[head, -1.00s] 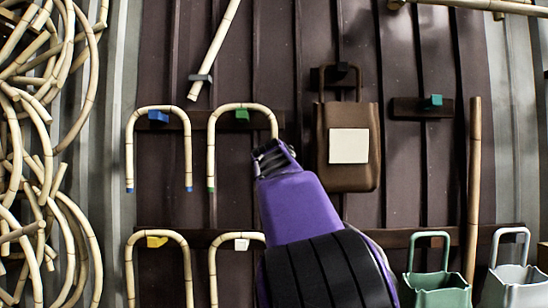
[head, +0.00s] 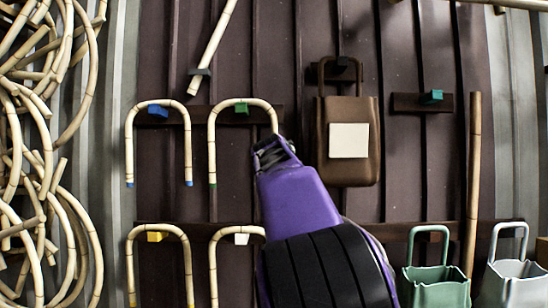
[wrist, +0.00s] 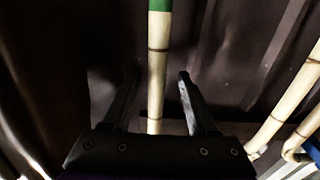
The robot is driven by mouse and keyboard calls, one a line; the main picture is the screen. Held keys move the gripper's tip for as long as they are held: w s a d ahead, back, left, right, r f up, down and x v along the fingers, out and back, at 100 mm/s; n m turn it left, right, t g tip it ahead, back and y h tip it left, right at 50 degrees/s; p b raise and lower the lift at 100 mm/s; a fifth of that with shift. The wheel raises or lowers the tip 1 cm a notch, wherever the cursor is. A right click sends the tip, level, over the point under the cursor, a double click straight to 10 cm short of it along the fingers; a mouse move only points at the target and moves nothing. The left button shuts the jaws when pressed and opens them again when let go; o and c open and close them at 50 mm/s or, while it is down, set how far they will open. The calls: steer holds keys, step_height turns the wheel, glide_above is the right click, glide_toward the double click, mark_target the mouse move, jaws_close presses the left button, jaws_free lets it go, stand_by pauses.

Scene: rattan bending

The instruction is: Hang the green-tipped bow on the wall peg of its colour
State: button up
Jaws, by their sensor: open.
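The green-tipped bow (head: 212,145) is a pale rattan arch on the dark wall, its top over the green peg (head: 241,107). Its left leg hangs down to a green tip. The lower end of its right leg is hidden behind my gripper (head: 268,148). In the wrist view, my gripper (wrist: 160,95) is open, and the bow's leg (wrist: 158,60) runs between its fingers, with a gap visible on each side. The green tip (wrist: 157,6) is at the top edge of that view.
A blue-tipped bow (head: 129,145) hangs on the blue peg (head: 158,110) to the left. Bows on yellow (head: 156,237) and white (head: 241,239) pegs hang below. A brown bag (head: 365,165) hangs close to the right. A bare teal peg (head: 432,97) is farther right.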

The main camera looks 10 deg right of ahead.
steer(key=shift+s, duration=0.1)
steer(key=s+a+b, duration=0.3)
steer(key=s+b, duration=0.7)
steer(key=s, duration=0.7)
steer(key=shift+a, duration=0.15)
steer(key=s+a, duration=0.1)
steer(key=s, duration=0.8)
steer(key=shift+a, duration=0.3)
steer(key=shift+w+r, duration=0.1)
steer(key=shift+w, duration=0.05)
steer(key=shift+w+d, duration=0.1)
steer(key=shift+w, duration=1.25)
